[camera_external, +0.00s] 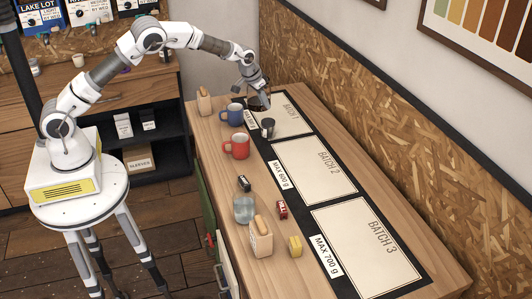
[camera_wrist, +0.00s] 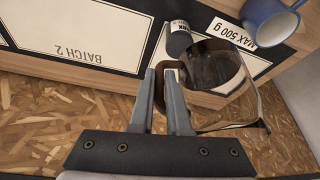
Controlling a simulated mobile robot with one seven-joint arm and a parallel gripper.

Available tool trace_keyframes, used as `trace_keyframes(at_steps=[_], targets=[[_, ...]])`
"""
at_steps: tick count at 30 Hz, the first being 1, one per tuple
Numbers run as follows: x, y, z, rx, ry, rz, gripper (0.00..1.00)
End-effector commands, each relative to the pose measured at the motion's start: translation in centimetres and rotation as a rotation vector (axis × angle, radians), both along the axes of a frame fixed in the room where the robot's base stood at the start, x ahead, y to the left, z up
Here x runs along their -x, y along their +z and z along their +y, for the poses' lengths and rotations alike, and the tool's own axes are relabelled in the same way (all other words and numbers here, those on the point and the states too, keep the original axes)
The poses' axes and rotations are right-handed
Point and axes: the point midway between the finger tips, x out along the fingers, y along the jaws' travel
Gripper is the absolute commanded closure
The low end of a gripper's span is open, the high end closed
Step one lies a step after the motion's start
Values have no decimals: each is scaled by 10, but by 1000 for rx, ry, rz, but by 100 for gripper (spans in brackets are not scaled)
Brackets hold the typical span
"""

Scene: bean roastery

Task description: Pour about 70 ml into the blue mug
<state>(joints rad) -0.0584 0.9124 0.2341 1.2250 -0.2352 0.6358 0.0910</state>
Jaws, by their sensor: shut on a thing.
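The blue mug (camera_external: 232,115) stands upright near the far left of the table; it also shows at the top right of the wrist view (camera_wrist: 262,22). My gripper (camera_external: 257,90) is at the far end of the table, over the Batch 1 area. In the wrist view, my gripper (camera_wrist: 161,74) is shut on the brown handle of a glass carafe (camera_wrist: 215,66) with dark contents. The carafe is beside the blue mug, apart from it. Whether its base touches the table is unclear.
A dark grey canister (camera_external: 267,128) stands close to the carafe, also seen in the wrist view (camera_wrist: 179,38). A red mug (camera_external: 237,146) stands nearer. A glass jar (camera_external: 244,209), a beige bag (camera_external: 261,238) and small items are farther forward. The Batch 2 panel (camera_external: 312,170) is clear.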

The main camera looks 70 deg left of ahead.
Motion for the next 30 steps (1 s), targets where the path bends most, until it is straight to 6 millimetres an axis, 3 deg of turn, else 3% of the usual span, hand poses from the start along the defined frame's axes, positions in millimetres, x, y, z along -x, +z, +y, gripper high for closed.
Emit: trace_keyframes(at_steps=[11,30], targets=[[-1,-43,0,-1,-1,-3,100],[3,-37,6,71,6,-51,100]])
